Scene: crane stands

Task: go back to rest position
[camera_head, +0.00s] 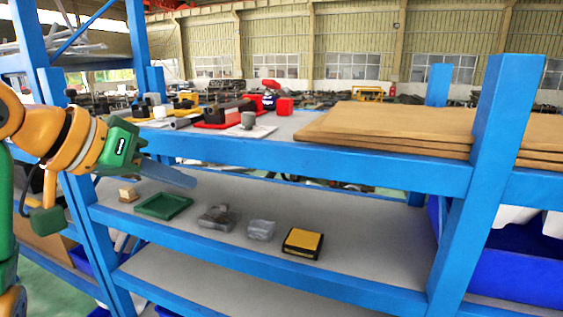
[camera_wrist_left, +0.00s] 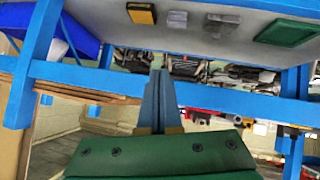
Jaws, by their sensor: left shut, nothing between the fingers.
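My left arm comes in from the left in the head view. Its green and orange wrist ends in my left gripper (camera_head: 182,177), whose blue-grey fingers are together and empty. The fingers point right, in front of the blue shelf rack, just above the lower shelf's items in the picture. In the left wrist view the closed fingers (camera_wrist_left: 158,98) stand up from the green gripper body, with nothing between them. My right gripper does not show.
The blue rack's lower shelf (camera_head: 355,240) holds a green tray (camera_head: 163,205), a yellow-black box (camera_head: 303,243), grey packets (camera_head: 261,230) and a small wooden block (camera_head: 128,195). Brown boards (camera_head: 400,122) and a red tray (camera_head: 222,118) lie on the upper shelf. Blue uprights (camera_head: 488,165) stand close.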

